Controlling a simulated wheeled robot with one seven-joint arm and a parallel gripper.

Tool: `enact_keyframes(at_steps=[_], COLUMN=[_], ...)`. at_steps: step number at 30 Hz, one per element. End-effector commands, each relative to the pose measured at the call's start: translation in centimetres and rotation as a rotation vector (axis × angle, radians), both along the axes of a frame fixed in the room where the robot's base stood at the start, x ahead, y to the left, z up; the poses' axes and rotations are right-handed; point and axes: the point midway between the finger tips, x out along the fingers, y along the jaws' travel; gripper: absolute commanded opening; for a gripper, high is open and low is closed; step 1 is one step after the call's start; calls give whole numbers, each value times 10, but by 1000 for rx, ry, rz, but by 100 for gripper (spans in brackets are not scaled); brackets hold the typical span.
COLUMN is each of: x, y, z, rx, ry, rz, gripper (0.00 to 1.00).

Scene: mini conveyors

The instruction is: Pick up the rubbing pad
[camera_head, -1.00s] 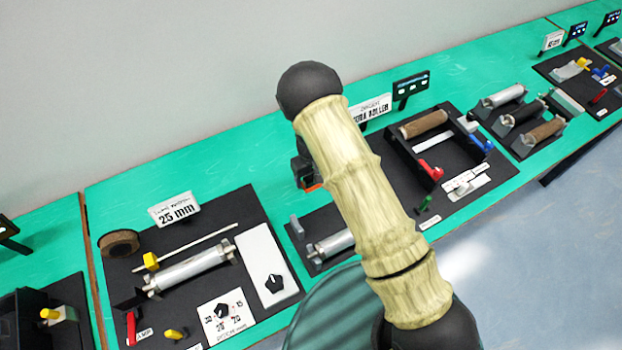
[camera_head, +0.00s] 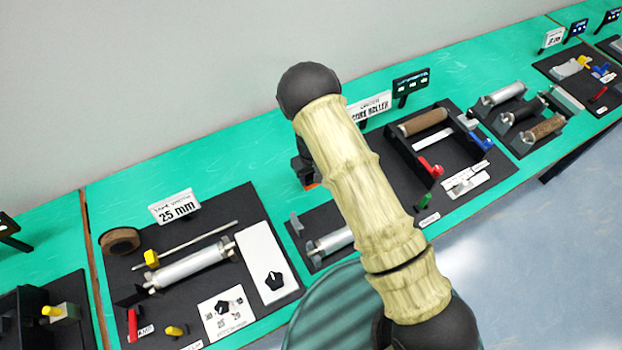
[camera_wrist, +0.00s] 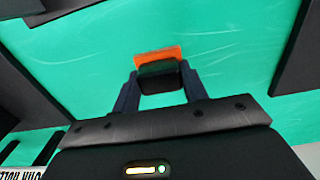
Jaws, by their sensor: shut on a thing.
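The rubbing pad (camera_wrist: 158,55) looks like a small block with an orange strip and a dark body. It shows in the wrist view between the two fingers. My gripper (camera_wrist: 160,80) is shut on it, over green table surface. In the head view my arm hides most of the gripper; a small orange edge of the pad (camera_head: 311,186) shows just left of the arm. I cannot tell whether the pad touches the table or is clear of it.
A black base with a metal roller (camera_head: 330,243) lies below the gripper. The 25 mm station (camera_head: 225,215) is at left; a roller frame with red and blue levers (camera_head: 400,150) is at right. Several rollers (camera_head: 525,115) stand farther right. Green table (camera_head: 240,150) is clear behind.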

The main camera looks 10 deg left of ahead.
Motion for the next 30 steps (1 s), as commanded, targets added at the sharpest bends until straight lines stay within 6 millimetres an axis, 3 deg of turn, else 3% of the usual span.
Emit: enact_keyframes(at_steps=[11,24,30], x=[1,0,0], y=[1,1,0], z=[11,80,99], rx=[2,2,0], ry=[-4,-2,-2], rz=[2,2,1], gripper=[20,20,20])
